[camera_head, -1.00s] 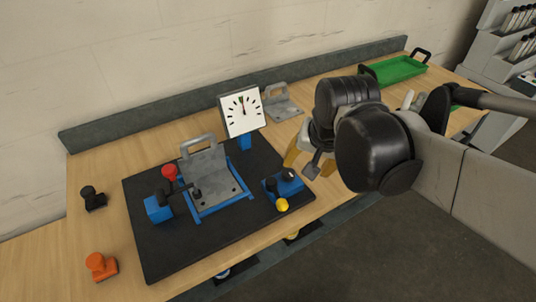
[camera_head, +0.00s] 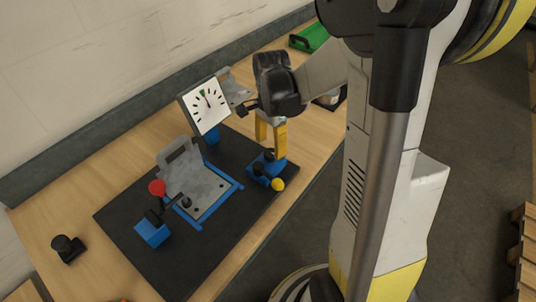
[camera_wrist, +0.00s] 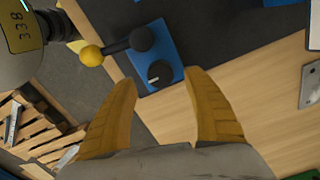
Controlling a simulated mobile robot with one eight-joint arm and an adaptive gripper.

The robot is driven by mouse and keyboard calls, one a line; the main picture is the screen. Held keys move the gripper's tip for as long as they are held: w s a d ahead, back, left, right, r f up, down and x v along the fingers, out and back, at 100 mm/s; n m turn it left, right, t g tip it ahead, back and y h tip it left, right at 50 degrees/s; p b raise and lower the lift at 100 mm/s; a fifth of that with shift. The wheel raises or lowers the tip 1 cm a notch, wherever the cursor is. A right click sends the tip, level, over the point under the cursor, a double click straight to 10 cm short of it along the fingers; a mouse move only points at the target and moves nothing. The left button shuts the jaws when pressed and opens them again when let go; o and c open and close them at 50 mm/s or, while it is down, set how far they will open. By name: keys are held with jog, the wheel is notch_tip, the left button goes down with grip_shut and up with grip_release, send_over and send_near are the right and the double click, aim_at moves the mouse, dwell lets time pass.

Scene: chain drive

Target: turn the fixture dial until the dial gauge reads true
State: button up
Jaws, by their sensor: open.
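The dial gauge (camera_head: 206,106) has a square white face with black ticks and a green mark near the top. Its needle points roughly upward, near the green; the exact reading is too small to tell. The fixture dial (camera_wrist: 159,73) is a round black knob with a white line, on a blue block (camera_wrist: 178,58) that also carries a black lever with a yellow ball. My gripper (camera_wrist: 161,76) is open, with its yellow fingertips to either side of the dial in the wrist view. In the head view my gripper (camera_head: 270,140) is over the block; contact cannot be told.
The black mat (camera_head: 150,262) carries a grey plate (camera_head: 190,185) in a blue frame and a red-knobbed clamp (camera_head: 157,188). A black knobbed piece (camera_head: 66,248) stands at left. A green tray (camera_head: 308,38) is at the back. Pallets (camera_head: 524,250) stand at far right.

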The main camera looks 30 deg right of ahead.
aim_at(270, 152)
jog(key=shift+f+b, duration=0.45)
jog(key=shift+f, duration=1.5)
jog(key=shift+a, duration=0.1)
jog(key=c, duration=1.2)
